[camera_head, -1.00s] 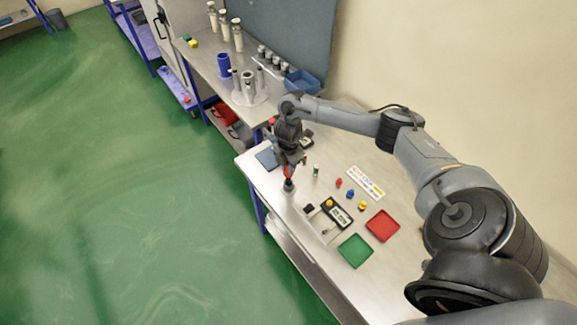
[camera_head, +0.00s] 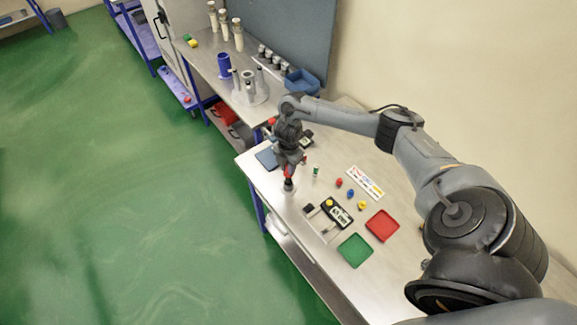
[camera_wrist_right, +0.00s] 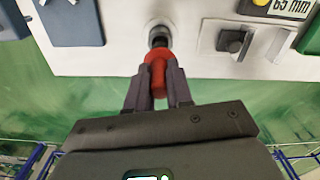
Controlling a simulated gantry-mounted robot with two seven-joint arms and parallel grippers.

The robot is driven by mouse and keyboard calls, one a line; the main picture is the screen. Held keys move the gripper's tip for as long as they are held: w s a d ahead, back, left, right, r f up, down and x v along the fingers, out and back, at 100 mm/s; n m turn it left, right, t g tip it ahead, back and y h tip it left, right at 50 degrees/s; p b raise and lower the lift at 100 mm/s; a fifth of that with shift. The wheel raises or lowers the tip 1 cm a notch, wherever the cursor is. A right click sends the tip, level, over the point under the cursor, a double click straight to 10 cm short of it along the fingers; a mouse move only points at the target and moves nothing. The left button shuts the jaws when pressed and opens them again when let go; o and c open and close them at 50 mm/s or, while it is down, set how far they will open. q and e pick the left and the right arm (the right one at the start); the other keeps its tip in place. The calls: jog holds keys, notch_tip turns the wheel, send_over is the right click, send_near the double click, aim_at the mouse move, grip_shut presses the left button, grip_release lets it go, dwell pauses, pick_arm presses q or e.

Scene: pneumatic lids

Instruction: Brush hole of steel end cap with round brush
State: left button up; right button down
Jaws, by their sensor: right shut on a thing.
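My right gripper (camera_head: 289,170) is shut on the red handle of the round brush. In the right wrist view the gripper (camera_wrist_right: 158,88) has both fingers closed around this brush (camera_wrist_right: 158,72), whose red collar shows just beyond the fingertips. The steel end cap (camera_wrist_right: 160,31) is a small grey ring on the table, directly beyond the brush's dark tip. My left gripper is not in view.
To the right of the end cap stands a gauge with a display (camera_head: 341,215). Small coloured parts stand near a label strip (camera_head: 365,182). A blue tray (camera_head: 267,158) lies behind. The table's front edge is close.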

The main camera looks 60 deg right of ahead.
jog(key=shift+f, duration=0.5)
jog(key=shift+f, duration=0.1)
jog(key=shift+f+b, duration=0.8)
jog(key=shift+f, duration=0.05)
jog(key=shift+r+p, duration=1)
jog(key=shift+p, duration=0.05)
jog(key=shift+f, duration=0.15)
